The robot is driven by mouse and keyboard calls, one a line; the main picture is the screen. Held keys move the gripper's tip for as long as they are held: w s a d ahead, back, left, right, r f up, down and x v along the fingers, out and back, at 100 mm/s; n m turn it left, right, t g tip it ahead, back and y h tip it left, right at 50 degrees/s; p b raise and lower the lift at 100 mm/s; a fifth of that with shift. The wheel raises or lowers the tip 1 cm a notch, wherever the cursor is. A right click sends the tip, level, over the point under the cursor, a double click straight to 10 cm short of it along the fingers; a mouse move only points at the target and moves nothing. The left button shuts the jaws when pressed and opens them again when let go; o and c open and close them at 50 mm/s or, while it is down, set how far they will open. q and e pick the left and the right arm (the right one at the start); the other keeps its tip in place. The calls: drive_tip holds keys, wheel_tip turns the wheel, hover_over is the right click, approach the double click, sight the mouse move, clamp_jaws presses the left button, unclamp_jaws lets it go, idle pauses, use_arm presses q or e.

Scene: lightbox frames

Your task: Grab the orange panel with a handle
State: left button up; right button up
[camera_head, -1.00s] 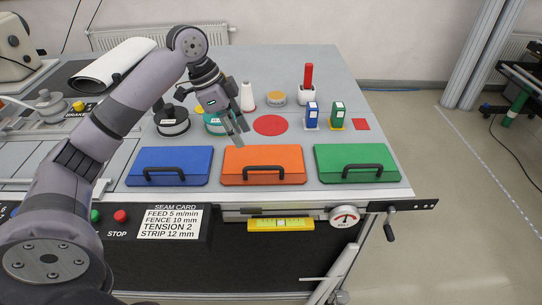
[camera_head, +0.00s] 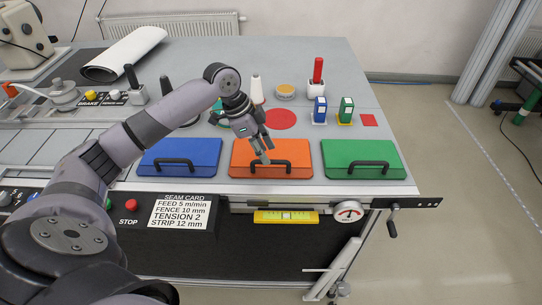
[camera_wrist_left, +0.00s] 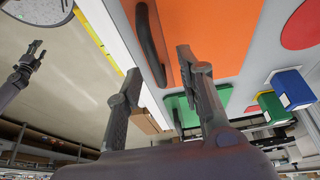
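The orange panel (camera_head: 292,152) lies flat on the table near its front edge, between the blue and green panels. Its dark handle (camera_head: 282,168) runs along the front part of the panel. My left gripper (camera_head: 264,156) is over the panel, fingertips pointing down close to the handle. In the left wrist view, the orange panel (camera_wrist_left: 215,35) and the handle (camera_wrist_left: 148,40) lie ahead of the gripper (camera_wrist_left: 160,62). Its two fingers stand apart with nothing between them. A dark gripper, seemingly my right one (camera_wrist_left: 24,68), shows small over the floor; its opening is unclear.
The blue panel (camera_head: 180,150) and green panel (camera_head: 362,152) flank the orange one. Behind are a red disc (camera_head: 281,119), blue box (camera_head: 320,108), green box (camera_head: 346,108) and white cone (camera_head: 257,92). A gauge (camera_head: 348,212) and crank (camera_head: 392,226) are at the front edge.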

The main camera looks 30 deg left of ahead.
use_arm(q)
drive_tip(key=shift+s+p+x, duration=0.1)
drive_tip(key=shift+p+x, duration=0.25)
drive_tip(key=shift+x, duration=0.85)
drive_tip(key=shift+s+p+x, duration=0.15)
drive_tip(key=shift+p+x, duration=0.15)
drive_tip(key=shift+x, duration=0.85)
drive_tip(key=shift+d, duration=0.15)
clamp_jaws()
drive_tip(key=shift+r, duration=0.1)
